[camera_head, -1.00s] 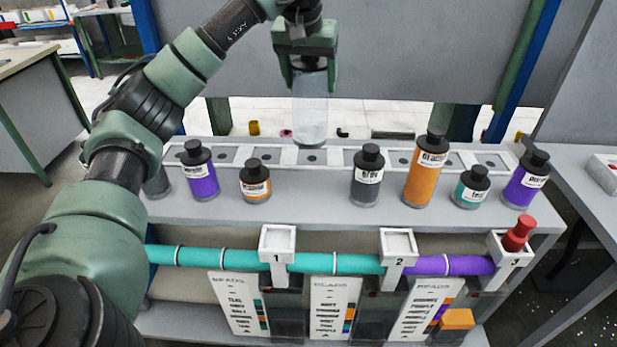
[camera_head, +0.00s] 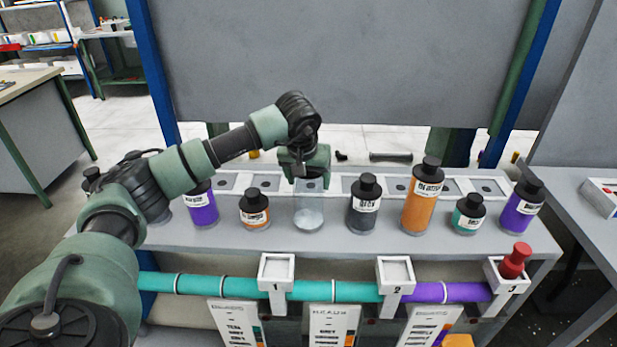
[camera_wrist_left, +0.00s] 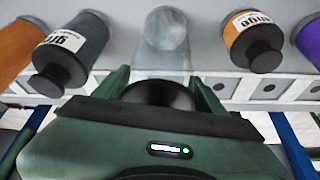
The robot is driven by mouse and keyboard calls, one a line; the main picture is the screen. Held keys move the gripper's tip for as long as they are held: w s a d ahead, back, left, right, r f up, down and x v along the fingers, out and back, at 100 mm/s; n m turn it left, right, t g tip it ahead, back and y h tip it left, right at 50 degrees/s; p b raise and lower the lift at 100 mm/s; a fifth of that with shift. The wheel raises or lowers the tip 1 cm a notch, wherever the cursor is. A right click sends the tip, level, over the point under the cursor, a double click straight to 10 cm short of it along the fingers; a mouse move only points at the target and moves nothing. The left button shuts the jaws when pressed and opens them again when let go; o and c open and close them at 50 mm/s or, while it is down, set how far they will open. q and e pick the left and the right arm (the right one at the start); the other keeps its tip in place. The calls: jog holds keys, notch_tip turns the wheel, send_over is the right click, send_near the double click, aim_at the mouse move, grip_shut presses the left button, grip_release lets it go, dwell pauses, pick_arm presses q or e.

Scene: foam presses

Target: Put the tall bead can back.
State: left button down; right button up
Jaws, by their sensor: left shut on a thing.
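My left gripper (camera_head: 306,180) is shut on the top of a tall, clear, see-through bead can (camera_head: 308,212). The can is upright in the gap between a short orange can (camera_head: 255,212) and a grey can (camera_head: 364,208). Its bottom is about level with theirs; I cannot tell whether it touches the shelf. In the left wrist view the gripper (camera_wrist_left: 160,92) is around the can's dark cap, and the clear body (camera_wrist_left: 166,38) reaches away from it. My right gripper is not in view.
A tall orange can (camera_head: 422,205), a short teal can (camera_head: 467,218) and a purple can (camera_head: 521,210) stand to the right. Another purple can (camera_head: 203,208) stands left. A teal and purple pipe (camera_head: 220,287) with numbered white boxes runs in front. A grey panel (camera_head: 340,70) rises behind.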

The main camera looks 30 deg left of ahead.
pick_arm(q)
jog(key=shift+f, duration=0.2)
jog(key=shift+c, duration=2)
grip_release()
jog(key=shift+o, duration=1.2)
jog(key=shift+r, duration=0.2)
jog(key=shift+d+r, duration=0.1)
jog(key=shift+r, duration=0.2)
jog(key=b+v, duration=0.2)
jog(key=v, duration=0.9)
jog(key=shift+s, duration=0.2)
